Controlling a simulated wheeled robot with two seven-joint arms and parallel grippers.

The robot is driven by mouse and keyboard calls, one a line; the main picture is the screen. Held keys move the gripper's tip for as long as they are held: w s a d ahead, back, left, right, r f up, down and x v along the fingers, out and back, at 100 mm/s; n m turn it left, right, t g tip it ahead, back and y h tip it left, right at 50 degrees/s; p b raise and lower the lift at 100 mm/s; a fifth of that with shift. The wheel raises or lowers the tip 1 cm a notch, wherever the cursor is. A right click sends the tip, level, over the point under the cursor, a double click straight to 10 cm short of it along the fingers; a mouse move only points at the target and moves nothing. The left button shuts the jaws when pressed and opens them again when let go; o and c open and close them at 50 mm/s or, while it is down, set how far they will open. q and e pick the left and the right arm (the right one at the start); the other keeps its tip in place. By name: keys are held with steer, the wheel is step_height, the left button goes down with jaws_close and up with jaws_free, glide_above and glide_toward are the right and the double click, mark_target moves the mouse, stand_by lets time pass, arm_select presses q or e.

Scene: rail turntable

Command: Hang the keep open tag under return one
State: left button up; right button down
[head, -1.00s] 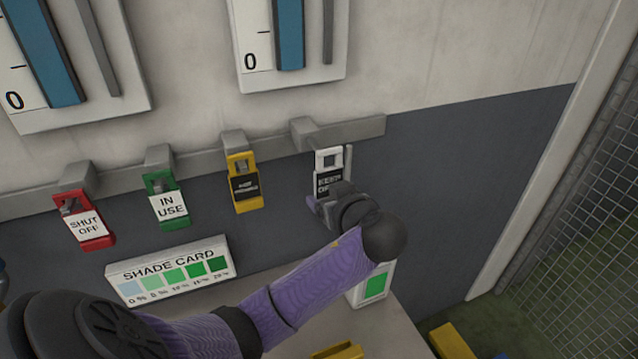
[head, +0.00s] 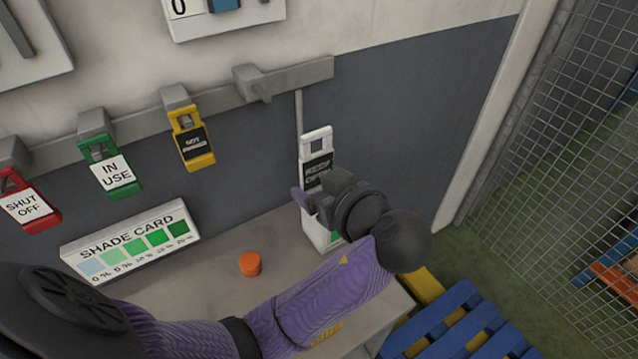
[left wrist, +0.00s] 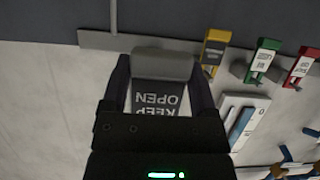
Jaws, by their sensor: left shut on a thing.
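No "return one" label is readable. My right gripper is not in view.
The grey rail (head: 300,76) also carries yellow (head: 192,140), green (head: 108,165) and red (head: 28,200) tags. Below are a shade card (head: 130,240), an orange cap (head: 250,264) and a white, green-panelled object (head: 318,236) partly behind my gripper. A mesh fence (head: 560,130) stands right.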

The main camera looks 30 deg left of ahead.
arm_select(q)
steer(key=shift+r, duration=0.25)
steer(key=s+d+p, duration=0.1)
steer(key=s+d, duration=0.2)
steer(key=d, duration=0.3)
steer(key=shift+s+d+p, duration=0.2)
steer(key=shift+d+p, duration=0.05)
steer(key=shift+p, duration=0.05)
steer(key=shift+r, duration=0.1)
stand_by(0.3)
stand_by(0.8)
steer(key=w+a, duration=0.1)
steer(key=a, duration=0.1)
steer(key=w+a+b, duration=0.1)
steer(key=a, duration=0.1)
steer(key=w+a, duration=0.1)
steer(key=a, duration=0.1)
steer(key=shift+w+a+f, duration=0.15)
steer(key=shift+f, duration=0.15)
steer(key=d+f+m+t+b, duration=0.1)
steer(key=d+f+b, duration=0.1)
steer(key=f+b, duration=0.5)
steer(key=s+d+f+m+t+h+b, duration=0.1)
steer(key=d+f+b, duration=0.2)
steer(key=f+b, duration=0.4)
steer(key=b, duration=0.3)
steer(key=shift+s+f, duration=0.2)
steer(key=shift+s, duration=0.1)
